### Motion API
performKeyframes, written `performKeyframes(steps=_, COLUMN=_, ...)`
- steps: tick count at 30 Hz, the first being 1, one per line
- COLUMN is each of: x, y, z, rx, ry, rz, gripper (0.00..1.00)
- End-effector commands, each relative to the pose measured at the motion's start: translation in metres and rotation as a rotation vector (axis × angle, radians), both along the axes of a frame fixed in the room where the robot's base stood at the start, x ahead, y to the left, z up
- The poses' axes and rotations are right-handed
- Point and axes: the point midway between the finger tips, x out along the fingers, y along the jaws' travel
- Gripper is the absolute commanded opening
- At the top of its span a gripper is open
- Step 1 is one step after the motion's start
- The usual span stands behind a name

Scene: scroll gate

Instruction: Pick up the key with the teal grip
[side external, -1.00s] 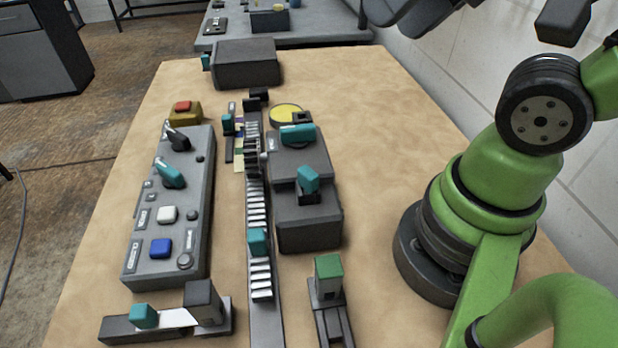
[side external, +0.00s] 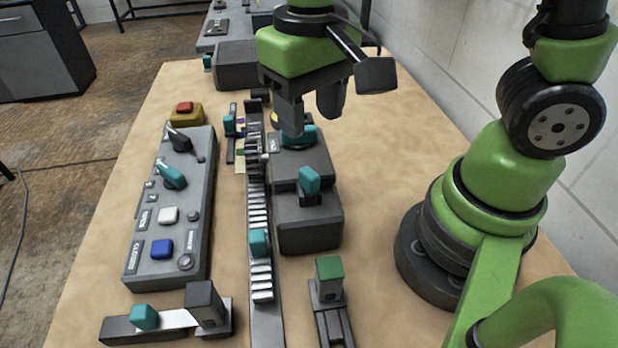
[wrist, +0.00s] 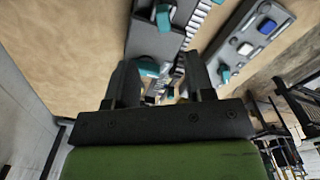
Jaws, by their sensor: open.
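Several teal-gripped parts are in view, and I cannot tell for sure which is the key. A wide teal grip (side external: 291,137) lies on the far dark block (side external: 314,161), partly hidden by my gripper. It also shows between the fingers in the wrist view (wrist: 148,68). A second teal grip (side external: 309,180) stands tilted on the nearer dark block (side external: 318,230), and in the wrist view (wrist: 163,18) it is at the top. My gripper (side external: 310,120) is open and empty over the far block, pointing down. Contact with the wide grip cannot be judged.
A grey control panel (side external: 150,225) with switches and buttons lies left. A slotted rail (side external: 262,310) with a teal slider (side external: 258,242) runs beside the blocks. A green-topped part (side external: 329,268) and a teal-tabbed slide (side external: 145,317) are in front.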

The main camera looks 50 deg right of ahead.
Motion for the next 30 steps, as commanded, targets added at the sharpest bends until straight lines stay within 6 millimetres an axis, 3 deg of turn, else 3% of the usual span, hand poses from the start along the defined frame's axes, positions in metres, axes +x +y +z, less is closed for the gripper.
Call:
performKeyframes(steps=6, x=-0.001, y=0.000, z=-0.030, rx=-0.002, ry=0.006, rz=0.001, gripper=0.49)
performKeyframes(steps=13, x=-0.002, y=0.002, z=-0.047, rx=-0.001, ry=0.003, rz=0.002, gripper=0.49)
performKeyframes(steps=21, x=-0.003, y=0.006, z=-0.084, rx=-0.001, ry=0.004, rz=-0.001, gripper=0.49)
performKeyframes(steps=30, x=-0.003, y=0.006, z=-0.092, rx=0.001, ry=0.000, rz=-0.001, gripper=0.49)
